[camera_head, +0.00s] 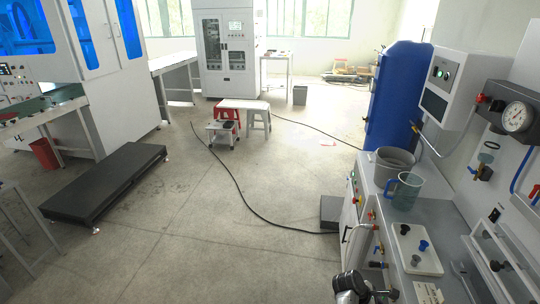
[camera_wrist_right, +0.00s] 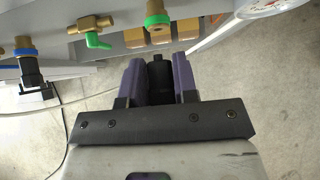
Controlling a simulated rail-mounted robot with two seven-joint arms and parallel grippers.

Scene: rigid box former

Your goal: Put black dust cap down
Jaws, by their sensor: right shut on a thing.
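In the right wrist view, my right gripper (camera_wrist_right: 158,68) has its two purple fingers closed around a small black piece, which looks like the black dust cap (camera_wrist_right: 158,73). The fingers hide its sides. In the head view, a dark metal part of my right arm shows at the bottom edge, by the front of the grey bench (camera_head: 455,284); the cap cannot be made out there. A white plate (camera_head: 430,265) on the bench holds a blue cap (camera_head: 423,245) and dark caps (camera_head: 415,260). My left gripper is in neither view.
Brass fittings with a green lever (camera_wrist_right: 94,40), a green ring (camera_wrist_right: 156,19) and a blue ring (camera_wrist_right: 26,52) are beyond my fingers. A clear jug (camera_head: 406,191) and a grey pot (camera_head: 392,168) stand farther back on the bench. A gauge (camera_head: 517,117) is on the wall panel.

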